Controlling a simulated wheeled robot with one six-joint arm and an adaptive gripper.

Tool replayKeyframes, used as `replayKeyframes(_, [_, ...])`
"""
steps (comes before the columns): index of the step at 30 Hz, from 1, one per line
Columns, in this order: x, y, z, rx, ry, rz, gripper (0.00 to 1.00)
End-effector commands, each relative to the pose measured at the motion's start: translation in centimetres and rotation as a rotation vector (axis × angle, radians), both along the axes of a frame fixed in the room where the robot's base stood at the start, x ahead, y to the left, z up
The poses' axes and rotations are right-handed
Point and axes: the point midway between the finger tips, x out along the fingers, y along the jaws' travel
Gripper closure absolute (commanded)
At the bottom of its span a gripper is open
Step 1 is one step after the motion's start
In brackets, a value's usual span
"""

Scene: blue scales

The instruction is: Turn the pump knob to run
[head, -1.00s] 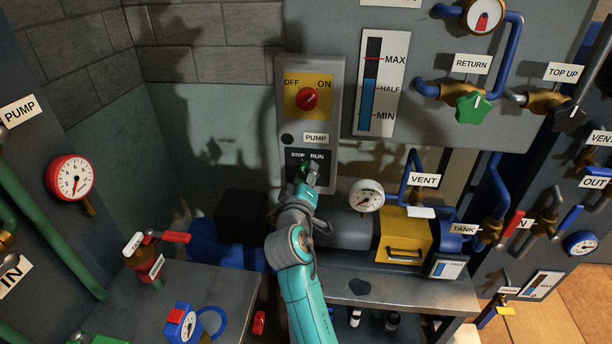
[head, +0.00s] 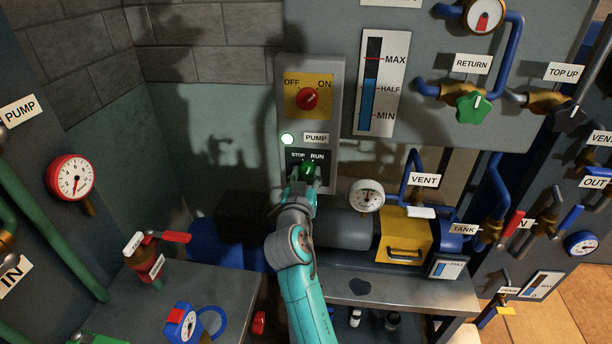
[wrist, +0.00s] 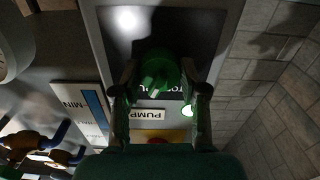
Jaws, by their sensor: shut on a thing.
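The green pump knob (head: 308,167) is on the black STOP/RUN plate (head: 292,168), low on the grey panel under the PUMP label (head: 316,138). My gripper (head: 304,182) reaches up from below and is shut on the knob. In the wrist view the knob (wrist: 158,70) sits between the two fingers of my gripper (wrist: 158,78). The fingers partly cover the plate, and the knob's exact pointing is hard to tell. The round lamp (head: 288,139) left of the PUMP label is lit white; it also shows in the wrist view (wrist: 187,111).
A red OFF/ON knob (head: 307,99) on a yellow plate is above. A white dial gauge (head: 367,196) and a yellow box (head: 404,236) stand close right of my arm. A grey bench (head: 390,290) lies below. The tiled wall on the left is clear.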

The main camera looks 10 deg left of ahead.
Motion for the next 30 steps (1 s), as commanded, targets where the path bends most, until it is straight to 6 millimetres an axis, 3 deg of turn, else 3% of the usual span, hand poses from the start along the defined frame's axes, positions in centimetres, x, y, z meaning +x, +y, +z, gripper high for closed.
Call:
replayKeyframes(10, [-0.01,0.03,-0.08,0.13,0.001,0.0,0.92])
replayKeyframes(26, [-0.02,0.03,-0.08,0.152,0.002,0.0,0.92])
replayKeyframes(27, [-0.02,0.03,-0.08,0.151,0.002,0.0,0.47])
replayKeyframes(29, [-0.01,0.04,-0.07,0.151,0.001,0.0,0.32])
replayKeyframes(30, [-0.01,0.04,-0.07,0.151,0.001,0.0,0.32])
